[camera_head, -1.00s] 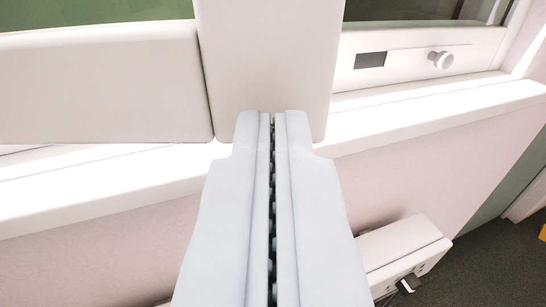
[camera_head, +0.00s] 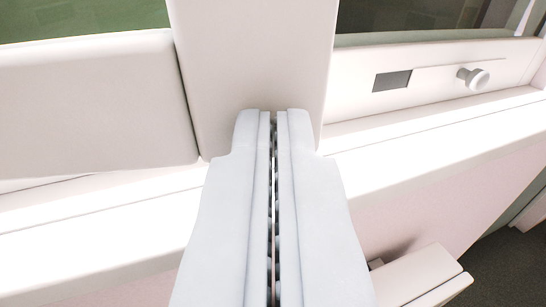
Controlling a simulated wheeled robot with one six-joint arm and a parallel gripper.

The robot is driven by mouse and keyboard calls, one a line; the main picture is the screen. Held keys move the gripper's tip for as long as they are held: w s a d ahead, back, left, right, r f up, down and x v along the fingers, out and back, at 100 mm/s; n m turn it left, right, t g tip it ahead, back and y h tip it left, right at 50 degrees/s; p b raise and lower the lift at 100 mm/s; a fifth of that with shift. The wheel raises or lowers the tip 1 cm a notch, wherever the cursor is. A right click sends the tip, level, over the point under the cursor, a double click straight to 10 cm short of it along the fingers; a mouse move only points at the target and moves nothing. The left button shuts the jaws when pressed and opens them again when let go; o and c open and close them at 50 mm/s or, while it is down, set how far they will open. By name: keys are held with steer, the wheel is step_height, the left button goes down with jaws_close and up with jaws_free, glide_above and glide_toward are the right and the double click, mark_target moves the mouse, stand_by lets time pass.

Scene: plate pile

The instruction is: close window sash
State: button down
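The window sash shows as a broad white upright (camera_head: 250,60), which fills the upper middle of the view. A thick white rail (camera_head: 95,105) meets it on the left. My gripper (camera_head: 273,113) points away from me at the upright's lower part. Its two pale fingers lie side by side with only a thin dark slit between them, and nothing shows in it. The fingertips overlap the upright in the picture; whether they touch it, I cannot tell. The fingers hide part of the upright's lower end.
On the right, a white lower rail carries a round knob (camera_head: 474,78) and a dark rectangular slot (camera_head: 391,81). A white sill (camera_head: 430,150) runs across below the window. A white box-like piece (camera_head: 425,280) is on the wall at the lower right, above dark floor.

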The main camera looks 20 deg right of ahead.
steer(key=x, duration=0.5)
steer(key=a+x, duration=0.1)
steer(key=x, duration=0.2)
steer(key=shift+w+a+f, duration=0.1)
steer(key=shift+w, duration=0.5)
steer(key=shift+r, duration=0.4)
steer(key=shift+s+f, duration=0.1)
